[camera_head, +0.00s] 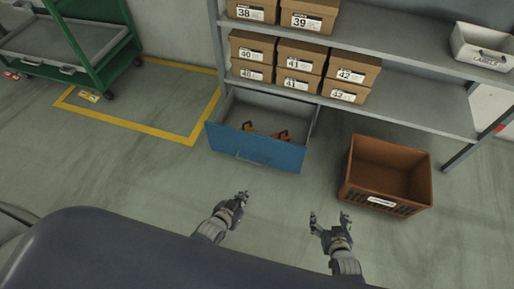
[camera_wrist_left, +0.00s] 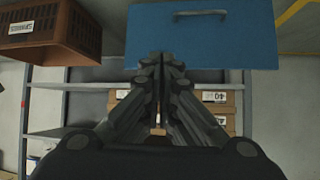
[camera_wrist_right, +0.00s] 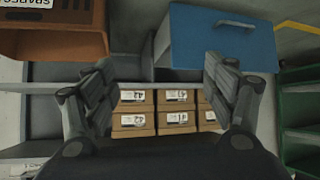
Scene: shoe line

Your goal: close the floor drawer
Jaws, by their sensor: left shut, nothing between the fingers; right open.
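The floor drawer (camera_head: 258,147) is pulled out from under the shelf, with its blue front facing me and a handle on it. Orange-and-dark items (camera_head: 268,132) lie inside it. The drawer front also shows in the left wrist view (camera_wrist_left: 205,42) and in the right wrist view (camera_wrist_right: 222,45). My left gripper (camera_head: 241,197) is shut and empty, in front of the drawer front and apart from it. My right gripper (camera_head: 330,218) is open and empty, farther right, in front of the gap between drawer and brown crate.
The brown crate (camera_head: 347,190) stands on the floor right of the drawer. The shelf (camera_head: 420,112) above holds several labelled shoe boxes (camera_head: 300,56) and a grey bin (camera_head: 482,48). A green cart (camera_head: 100,72) stands at the left by yellow floor lines. Floor before the drawer is clear.

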